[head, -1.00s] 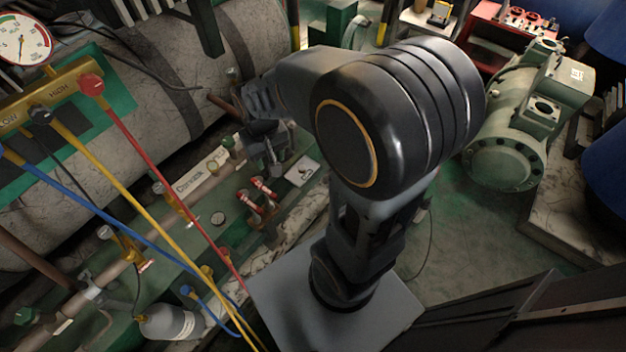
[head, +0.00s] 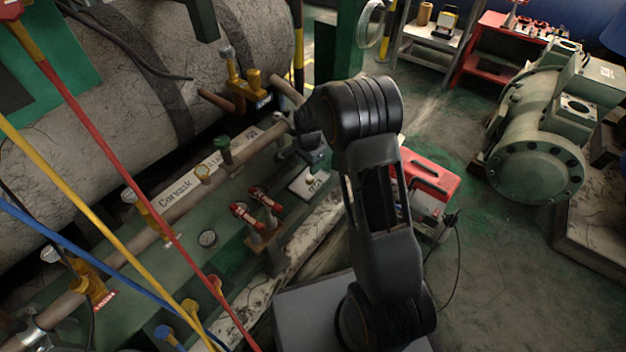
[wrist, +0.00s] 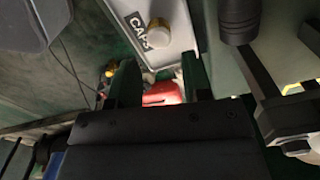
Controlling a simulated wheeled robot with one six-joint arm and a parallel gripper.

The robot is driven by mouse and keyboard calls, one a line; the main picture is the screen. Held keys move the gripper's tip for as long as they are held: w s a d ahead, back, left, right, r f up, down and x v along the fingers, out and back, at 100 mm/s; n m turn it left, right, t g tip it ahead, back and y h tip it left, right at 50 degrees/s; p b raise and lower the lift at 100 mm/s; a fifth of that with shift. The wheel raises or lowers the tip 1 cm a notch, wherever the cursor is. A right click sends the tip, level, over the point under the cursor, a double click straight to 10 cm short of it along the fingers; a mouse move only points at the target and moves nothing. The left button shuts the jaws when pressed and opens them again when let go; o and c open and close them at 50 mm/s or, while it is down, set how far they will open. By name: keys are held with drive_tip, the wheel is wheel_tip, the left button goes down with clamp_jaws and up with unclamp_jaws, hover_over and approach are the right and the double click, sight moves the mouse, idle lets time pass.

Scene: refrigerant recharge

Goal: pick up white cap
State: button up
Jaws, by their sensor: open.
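In the wrist view, a pale whitish cap (wrist: 159,33) with a brassy side sits on a light tray (wrist: 181,40) labelled "CAPS". My gripper (wrist: 160,82) is open and empty, its two dark fingers apart; the cap appears beyond the fingertips, between their lines. In the head view, the tray (head: 305,188) lies on the green platform with my gripper (head: 316,163) just above it. The cap cannot be made out there; gripper and arm are close to it.
Two red-handled valves (head: 256,205) stand left of the tray. A red-topped machine (head: 430,175) stands right of my arm. Red, yellow and blue hoses cross the left side. A green motor (head: 535,150) is at the right.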

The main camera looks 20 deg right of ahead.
sight(310, 177)
wheel_tip(310, 177, down, 7)
drive_tip(key=b, duration=0.4)
drive_tip(key=shift+r, duration=0.1)
drive_tip(key=shift+c, duration=0.4)
drive_tip(key=c, duration=0.6)
drive_tip(key=shift+c, duration=0.2)
drive_tip(key=shift+r, duration=0.1)
